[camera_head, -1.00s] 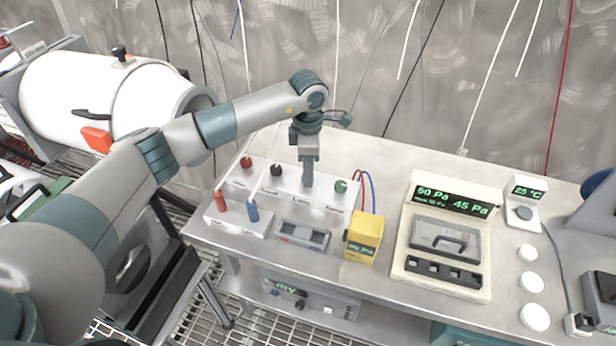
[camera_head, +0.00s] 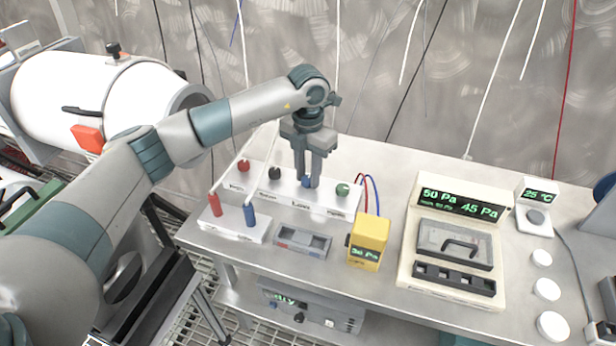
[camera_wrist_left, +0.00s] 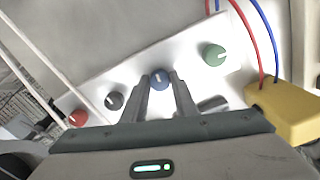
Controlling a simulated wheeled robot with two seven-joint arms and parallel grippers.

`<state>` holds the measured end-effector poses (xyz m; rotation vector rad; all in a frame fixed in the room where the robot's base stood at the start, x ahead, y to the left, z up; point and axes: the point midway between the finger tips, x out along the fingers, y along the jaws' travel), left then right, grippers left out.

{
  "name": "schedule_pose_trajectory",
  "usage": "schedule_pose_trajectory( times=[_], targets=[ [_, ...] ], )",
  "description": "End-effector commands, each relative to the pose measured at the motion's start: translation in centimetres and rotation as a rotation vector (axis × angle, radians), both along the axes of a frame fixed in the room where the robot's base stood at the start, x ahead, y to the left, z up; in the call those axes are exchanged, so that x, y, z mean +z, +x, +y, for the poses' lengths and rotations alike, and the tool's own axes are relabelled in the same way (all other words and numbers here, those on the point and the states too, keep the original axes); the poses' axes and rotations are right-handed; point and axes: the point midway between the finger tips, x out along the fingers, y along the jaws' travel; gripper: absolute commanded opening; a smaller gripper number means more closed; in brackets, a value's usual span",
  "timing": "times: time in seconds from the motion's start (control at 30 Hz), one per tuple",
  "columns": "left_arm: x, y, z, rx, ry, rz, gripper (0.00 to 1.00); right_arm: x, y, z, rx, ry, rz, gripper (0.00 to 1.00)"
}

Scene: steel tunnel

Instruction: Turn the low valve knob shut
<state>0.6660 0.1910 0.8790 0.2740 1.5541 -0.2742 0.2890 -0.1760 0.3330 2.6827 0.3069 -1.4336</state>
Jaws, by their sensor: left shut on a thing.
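The blue knob (camera_head: 306,182) is on the white valve panel (camera_head: 328,199), in a row with red, black and green knobs. A small label below it seems to begin with "Lo". My left gripper (camera_head: 308,180) points down at it from above, its two fingers on either side of the knob and shut on it. In the left wrist view the blue knob (camera_wrist_left: 159,79) sits between the fingertips, and a white mark shows on its face. The fingers partly hide the knob in the head view. My right gripper is not in view.
The red knob (camera_head: 243,165), black knob (camera_head: 275,173) and green knob (camera_head: 342,190) flank it. White tubes rise from red and blue fittings in front. A yellow meter (camera_head: 368,242) with wires stands to the right. A pressure display unit (camera_head: 455,240) is farther right.

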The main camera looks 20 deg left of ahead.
Motion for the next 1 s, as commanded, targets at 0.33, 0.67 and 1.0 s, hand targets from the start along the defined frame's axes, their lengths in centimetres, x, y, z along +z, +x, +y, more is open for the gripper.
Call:
schedule_pose_trajectory(
  times=[0.33,0.67,1.0],
  targets=[
    [0.08,0.07,0.06,0.127,0.0,-0.002,0.04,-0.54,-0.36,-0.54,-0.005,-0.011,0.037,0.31],
    [0.13,0.08,0.05,0.137,0.0,-0.002,0.04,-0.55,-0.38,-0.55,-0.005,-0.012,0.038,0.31],
    [0.08,0.05,0.05,0.136,0.0,-0.001,0.45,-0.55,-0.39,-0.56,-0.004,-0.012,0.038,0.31]
  ],
)
